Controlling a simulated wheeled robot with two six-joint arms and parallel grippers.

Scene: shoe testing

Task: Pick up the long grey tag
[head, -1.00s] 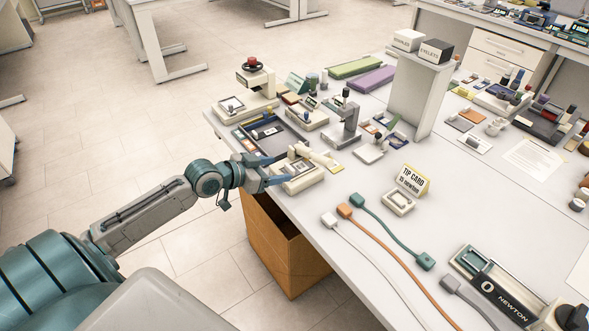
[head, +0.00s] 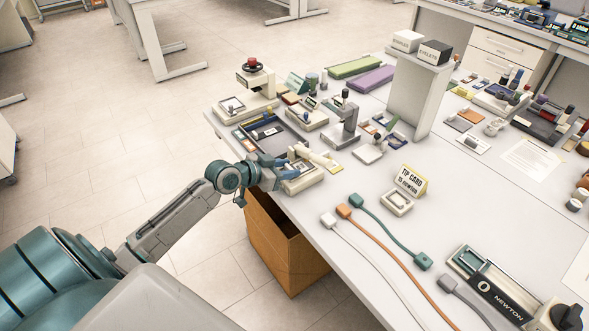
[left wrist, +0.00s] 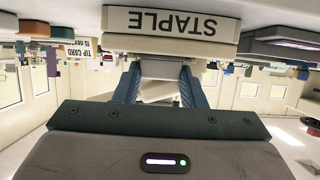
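I cannot pick out the long grey tag with certainty. A grey block on a cord (head: 448,284) lies at the table's front right, far from my left gripper. My left gripper (head: 287,167) is at the table's left edge, over a cream device with a pale lever (head: 322,160). My right gripper is out of view.
A dark tray (head: 298,152) and a cream press with a red knob (head: 256,84) stand behind the gripper. A TIP CARD sign (head: 411,180) stands to the right. White, orange and green cords cross the front. An open brown bin (head: 285,255) is below the edge.

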